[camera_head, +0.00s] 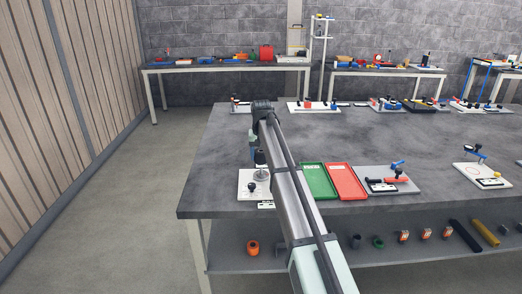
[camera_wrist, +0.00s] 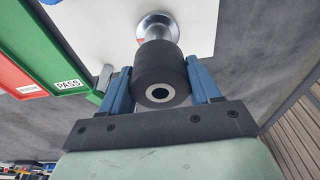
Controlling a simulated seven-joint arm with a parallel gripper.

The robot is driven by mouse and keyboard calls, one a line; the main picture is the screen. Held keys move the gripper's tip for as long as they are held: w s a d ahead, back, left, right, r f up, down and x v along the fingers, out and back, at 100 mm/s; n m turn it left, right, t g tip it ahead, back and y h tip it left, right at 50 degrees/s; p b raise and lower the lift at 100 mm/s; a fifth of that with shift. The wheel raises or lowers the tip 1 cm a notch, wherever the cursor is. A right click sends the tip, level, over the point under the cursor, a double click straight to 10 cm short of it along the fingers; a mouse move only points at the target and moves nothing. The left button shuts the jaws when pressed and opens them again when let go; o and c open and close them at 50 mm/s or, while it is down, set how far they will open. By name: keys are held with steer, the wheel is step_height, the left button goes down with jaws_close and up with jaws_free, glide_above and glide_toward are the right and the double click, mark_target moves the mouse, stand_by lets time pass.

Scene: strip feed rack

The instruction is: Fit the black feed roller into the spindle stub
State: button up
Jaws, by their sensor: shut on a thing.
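In the wrist view the black feed roller (camera_wrist: 160,58) sits between the two blue fingers of my gripper (camera_wrist: 154,72), which is shut on it. Its near end shows a metal ring with a dark bore. The silver spindle stub (camera_wrist: 157,24) with its round flange stands just beyond the roller, roughly in line with it, on a white plate (camera_wrist: 200,22). The roller hides the stub's near part, so I cannot tell whether it is on the stub or short of it. In the head view the white plate (camera_head: 245,191) is at the table's front left, and my arm hides most of the gripper.
A green tray (camera_head: 317,181) and a red tray (camera_head: 346,181) lie right of the plate, close to my arm. A grey board (camera_head: 399,187) with small parts lies further right. The table's left edge is near the plate. The table (camera_head: 370,138) is clear behind the trays.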

mark_target(261, 153)
steer(key=shift+f, duration=0.85)
steer(key=shift+f, duration=2)
stand_by(1.1)
steer(key=o, duration=1.2)
steer(key=r, duration=0.4)
steer(key=s+r, duration=0.1)
steer(key=r, duration=0.4)
steer(key=s+r, duration=0.1)
steer(key=r, duration=0.3)
steer(key=shift+r, duration=0.3)
